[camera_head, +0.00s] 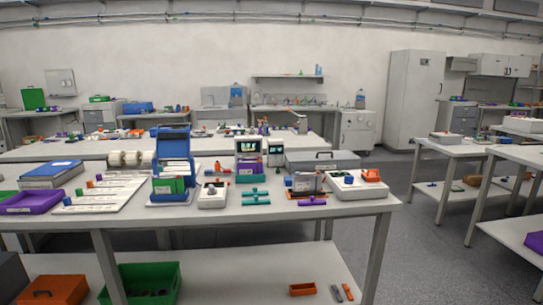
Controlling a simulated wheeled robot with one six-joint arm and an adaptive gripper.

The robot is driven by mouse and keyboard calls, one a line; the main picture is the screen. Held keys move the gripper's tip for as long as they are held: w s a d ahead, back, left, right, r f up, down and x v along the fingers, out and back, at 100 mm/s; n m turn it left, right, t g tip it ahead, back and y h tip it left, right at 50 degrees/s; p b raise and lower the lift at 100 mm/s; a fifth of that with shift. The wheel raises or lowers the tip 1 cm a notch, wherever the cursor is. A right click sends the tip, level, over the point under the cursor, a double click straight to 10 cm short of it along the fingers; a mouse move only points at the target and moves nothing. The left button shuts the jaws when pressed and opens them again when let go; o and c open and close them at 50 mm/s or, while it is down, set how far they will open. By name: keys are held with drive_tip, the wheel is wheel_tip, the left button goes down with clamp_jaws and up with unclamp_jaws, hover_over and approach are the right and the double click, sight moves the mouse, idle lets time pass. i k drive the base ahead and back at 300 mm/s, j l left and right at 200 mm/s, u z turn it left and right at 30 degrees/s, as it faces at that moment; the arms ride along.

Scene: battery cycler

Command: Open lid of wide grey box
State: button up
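A wide, flat grey box (338,161) lies at the back right of the near table. It has a dark handle on its front, and its lid looks shut. Small items standing in front hide part of its lower front. My gripper is not in view, so its place relative to the box does not show.
The near table (338,208) is crowded. A blue upright device (173,144), two small screens, and a white unit with an orange part (357,187) stand around the box. A purple tray (32,201) is at the left. Open floor (425,245) lies to the right.

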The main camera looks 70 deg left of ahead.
sight(324, 156)
drive_tip(key=u, duration=1.95)
drive_tip(key=i+l+u, duration=0.2)
drive_tip(key=i+l, duration=0.2)
drive_tip(key=i, duration=0.4)
drive_tip(key=i+l+u, duration=0.15)
drive_tip(key=i+l, duration=0.4)
drive_tip(key=i, duration=0.25)
drive_tip(key=i+l+u, duration=0.2)
drive_tip(key=i+l, duration=0.45)
drive_tip(key=i, duration=0.15)
